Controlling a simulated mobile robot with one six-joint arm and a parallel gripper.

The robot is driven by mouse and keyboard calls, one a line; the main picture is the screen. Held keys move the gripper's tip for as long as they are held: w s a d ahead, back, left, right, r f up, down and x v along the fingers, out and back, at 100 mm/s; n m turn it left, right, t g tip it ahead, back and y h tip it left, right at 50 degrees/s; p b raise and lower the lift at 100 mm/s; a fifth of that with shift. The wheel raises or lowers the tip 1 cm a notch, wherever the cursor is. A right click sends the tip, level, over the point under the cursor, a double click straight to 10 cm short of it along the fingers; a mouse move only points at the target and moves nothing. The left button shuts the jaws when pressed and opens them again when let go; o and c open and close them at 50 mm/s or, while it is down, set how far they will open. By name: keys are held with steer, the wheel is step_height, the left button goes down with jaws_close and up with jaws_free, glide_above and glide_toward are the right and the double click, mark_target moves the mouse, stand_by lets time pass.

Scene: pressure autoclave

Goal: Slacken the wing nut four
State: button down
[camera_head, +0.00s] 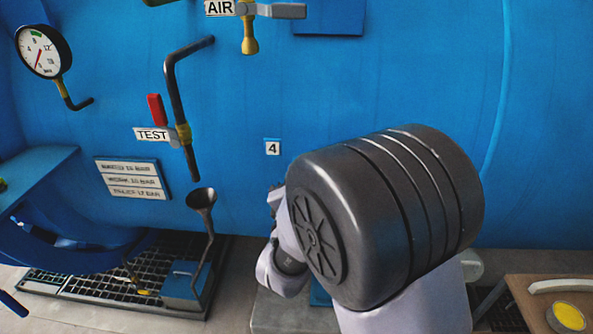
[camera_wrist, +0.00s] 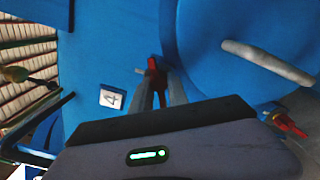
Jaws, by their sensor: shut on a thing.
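The wing nut four (camera_wrist: 153,66) shows as a small red piece at my fingertips in the wrist view, on the blue vessel wall beside the label 4 (camera_wrist: 112,97). My gripper (camera_wrist: 161,80) is shut on it, with one grey finger on each side. The fingers and the dark gripper body hide part of the nut and whatever it sits on. In the head view the label 4 (camera_head: 272,147) shows on the blue wall, but my arm hides the nut and the gripper.
A grey curved handle (camera_wrist: 268,62) and a red-and-yellow fitting (camera_wrist: 286,123) lie to the right in the wrist view. In the head view a TEST valve (camera_head: 183,135), pressure gauge (camera_head: 44,51) and funnel (camera_head: 202,202) are left; a wooden table (camera_head: 535,297) is lower right.

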steer(key=n+p, duration=0.2)
steer(key=n, duration=0.3)
steer(key=shift+d+f, duration=0.1)
steer(key=shift+n, duration=0.3)
stand_by(0.4)
steer(key=c, duration=1.3)
jaws_free()
